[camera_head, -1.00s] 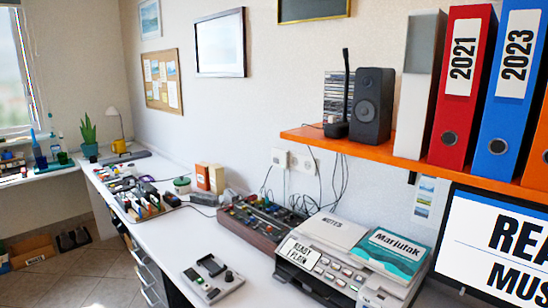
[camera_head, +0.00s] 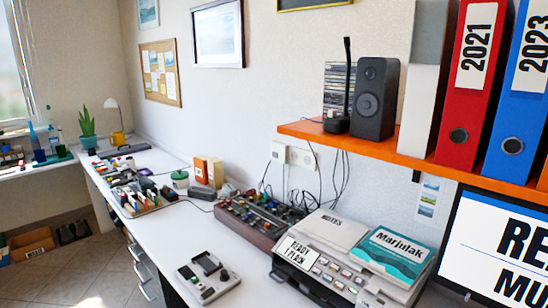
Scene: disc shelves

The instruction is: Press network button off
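A black network device with a tall antenna (camera_head: 346,85) stands on the orange shelf, left of the black speaker. A small white piece shows at its base; I cannot make out a button on it or its state. A grey box with black parts and a knob (camera_head: 208,279) lies on the white desk. A wooden-sided panel with many small knobs and switches (camera_head: 258,219) lies behind it against the wall. I cannot tell which of these carries the network button. Neither of my grippers shows in the head view.
The orange shelf (camera_head: 420,153) juts out over the desk and holds a speaker (camera_head: 375,98) and binders (camera_head: 474,80). A printer (camera_head: 340,262) with books on top and a monitor (camera_head: 500,245) stand at the right. Cables hang below the shelf. The desk's middle left (camera_head: 165,235) is clear.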

